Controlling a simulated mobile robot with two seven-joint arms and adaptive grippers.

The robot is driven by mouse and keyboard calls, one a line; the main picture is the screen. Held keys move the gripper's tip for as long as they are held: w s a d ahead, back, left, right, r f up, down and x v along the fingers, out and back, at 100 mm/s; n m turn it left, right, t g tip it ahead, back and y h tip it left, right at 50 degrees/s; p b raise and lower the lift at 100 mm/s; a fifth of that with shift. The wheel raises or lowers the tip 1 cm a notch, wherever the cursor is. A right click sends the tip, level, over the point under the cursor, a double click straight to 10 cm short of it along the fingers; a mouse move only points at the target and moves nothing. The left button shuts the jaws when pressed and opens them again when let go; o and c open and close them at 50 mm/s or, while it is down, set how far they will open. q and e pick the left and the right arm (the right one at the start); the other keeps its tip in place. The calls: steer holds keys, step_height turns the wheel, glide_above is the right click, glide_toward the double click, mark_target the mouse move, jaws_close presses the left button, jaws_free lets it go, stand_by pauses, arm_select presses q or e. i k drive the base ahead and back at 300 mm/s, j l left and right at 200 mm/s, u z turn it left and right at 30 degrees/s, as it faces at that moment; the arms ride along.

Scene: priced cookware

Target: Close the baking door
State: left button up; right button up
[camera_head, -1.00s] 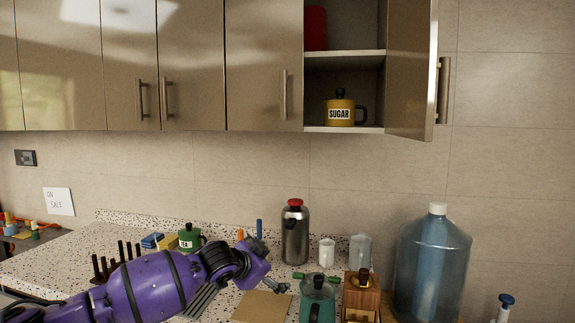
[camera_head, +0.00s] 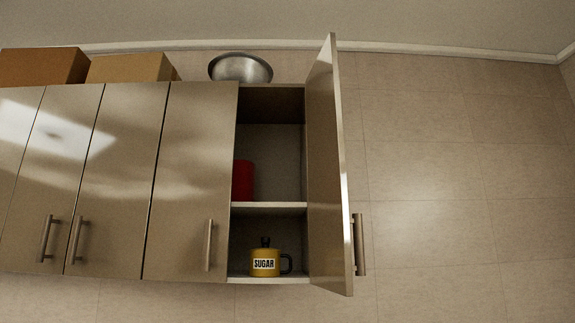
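One door (camera_head: 328,170) of the wall cupboards stands open, swung out toward me on the right side of its compartment. Its bar handle (camera_head: 359,244) shows near the lower right of the door. I see no oven or door marked as a baking door; this cupboard door is the only open one. Inside the open compartment, a yellow SUGAR jar (camera_head: 264,261) stands on the bottom and a red container (camera_head: 243,181) stands on the middle shelf, partly hidden. Neither of my grippers is in view.
Closed cupboard doors (camera_head: 188,180) with bar handles fill the left. A metal bowl (camera_head: 240,69) and brown boxes (camera_head: 130,68) sit on top of the cupboards. The tiled wall right of the open door is bare.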

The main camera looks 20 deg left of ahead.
mark_target(332, 268)
steer(key=i+l+u, duration=0.15)
steer(key=u, duration=0.25)
steer(key=i+l+u, duration=0.1)
steer(key=u, duration=0.3)
steer(key=l+u, duration=0.4)
steer(key=i+l+u, duration=0.2)
steer(key=l, duration=0.3)
steer(key=l+u, duration=0.2)
steer(key=l, duration=1.15)
